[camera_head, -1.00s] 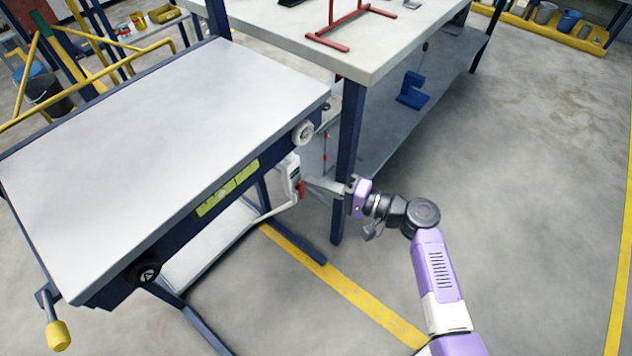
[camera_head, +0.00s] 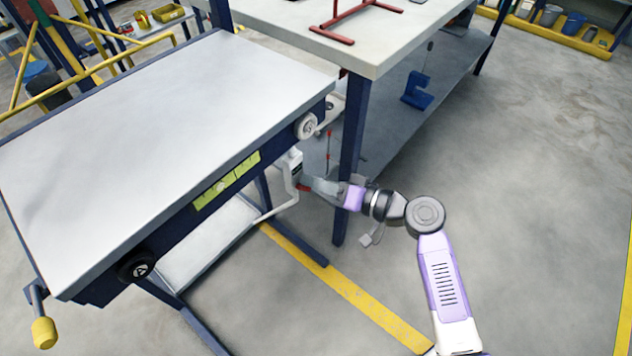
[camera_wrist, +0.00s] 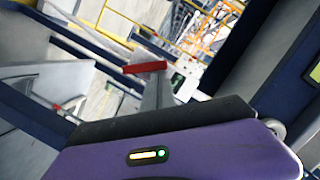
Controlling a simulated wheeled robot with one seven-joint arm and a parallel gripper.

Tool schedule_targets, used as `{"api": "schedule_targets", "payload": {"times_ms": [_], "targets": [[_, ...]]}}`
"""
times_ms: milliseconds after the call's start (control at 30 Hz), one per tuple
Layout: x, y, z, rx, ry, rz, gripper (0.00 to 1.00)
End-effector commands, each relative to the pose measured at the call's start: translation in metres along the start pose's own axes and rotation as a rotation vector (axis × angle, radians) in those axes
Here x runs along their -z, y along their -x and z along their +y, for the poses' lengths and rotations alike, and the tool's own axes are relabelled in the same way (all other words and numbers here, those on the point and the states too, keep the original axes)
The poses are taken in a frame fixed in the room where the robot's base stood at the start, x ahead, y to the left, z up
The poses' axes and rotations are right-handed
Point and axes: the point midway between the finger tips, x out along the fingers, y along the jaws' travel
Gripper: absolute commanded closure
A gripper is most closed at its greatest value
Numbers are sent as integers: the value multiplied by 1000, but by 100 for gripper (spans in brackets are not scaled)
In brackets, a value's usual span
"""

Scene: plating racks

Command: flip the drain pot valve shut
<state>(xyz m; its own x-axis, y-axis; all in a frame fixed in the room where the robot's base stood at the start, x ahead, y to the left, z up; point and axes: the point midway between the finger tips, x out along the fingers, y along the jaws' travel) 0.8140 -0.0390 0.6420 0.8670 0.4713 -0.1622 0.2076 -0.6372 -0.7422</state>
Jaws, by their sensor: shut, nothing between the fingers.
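The drain pot valve is a small white body (camera_head: 294,162) with a white pipe under the bench's right end, with a red lever (camera_head: 303,187) low on its right side. My gripper (camera_head: 308,184) is shut, with its fingertips right at the red lever. In the wrist view a red bar (camera_wrist: 145,67) crosses at the tips of my grey fingers (camera_wrist: 157,80). Whether the fingers touch it I cannot tell. The fingers and bench edge partly hide the valve, and the lever's exact angle is unclear.
The bench (camera_head: 150,130) with a white dial (camera_head: 306,126) overhangs the valve. A dark blue table leg (camera_head: 350,150) stands close behind my wrist. A lower shelf (camera_head: 400,130) holds a blue object (camera_head: 416,90). The floor to the right is clear.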

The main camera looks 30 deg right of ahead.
Motion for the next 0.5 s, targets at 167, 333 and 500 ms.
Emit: {"api": "schedule_targets", "payload": {"times_ms": [167,333,500], "targets": [[-7,-2,-4,-38,162,-4,100],[-11,-3,-7,-77,319,-3,100],[-16,-4,-10,-116,472,-4,100]]}}
